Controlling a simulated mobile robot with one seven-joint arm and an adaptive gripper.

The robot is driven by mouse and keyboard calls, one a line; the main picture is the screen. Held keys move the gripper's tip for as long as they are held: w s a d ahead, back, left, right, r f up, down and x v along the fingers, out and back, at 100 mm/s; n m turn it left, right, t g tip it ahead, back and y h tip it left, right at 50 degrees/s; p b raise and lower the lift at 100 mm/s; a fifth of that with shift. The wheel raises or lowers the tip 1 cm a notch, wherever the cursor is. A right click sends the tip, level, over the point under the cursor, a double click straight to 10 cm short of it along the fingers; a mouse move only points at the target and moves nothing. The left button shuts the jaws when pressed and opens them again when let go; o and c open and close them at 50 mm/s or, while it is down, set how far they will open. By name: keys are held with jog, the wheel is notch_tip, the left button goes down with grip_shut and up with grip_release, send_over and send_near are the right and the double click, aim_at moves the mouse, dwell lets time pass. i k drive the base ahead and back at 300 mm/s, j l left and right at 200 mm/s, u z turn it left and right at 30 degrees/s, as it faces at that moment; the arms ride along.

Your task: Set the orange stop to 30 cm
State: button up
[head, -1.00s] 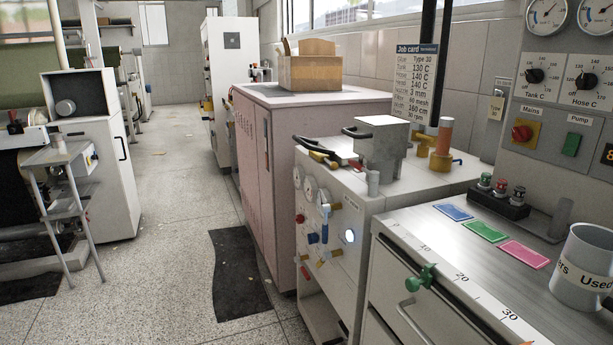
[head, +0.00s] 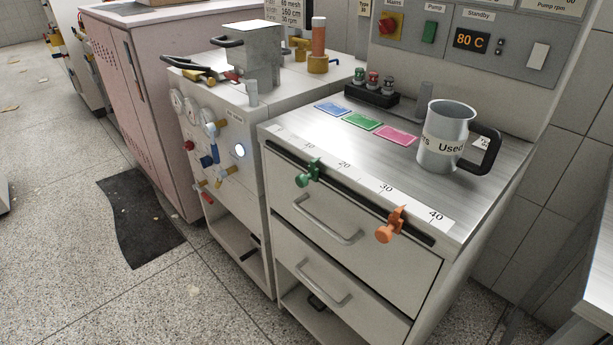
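The orange stop (head: 390,226) sits on the dark rail along the front edge of the metal-topped cabinet. The green stop (head: 309,173) is on the same rail further left, between the 10 and 20 marks. My gripper is not in view.
On the cabinet top (head: 466,205) stand a grey mug (head: 443,152) and blue, green and pink cards (head: 361,120). Drawer handles (head: 329,229) stick out below the rail. The floor (head: 215,288) in front is open, with a dark mat (head: 140,222) at left.

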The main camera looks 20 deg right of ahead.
aim_at(383, 234)
jog(key=z, duration=1.05)
jog(key=k+j+z, duration=0.1)
jog(key=k+z, duration=0.5)
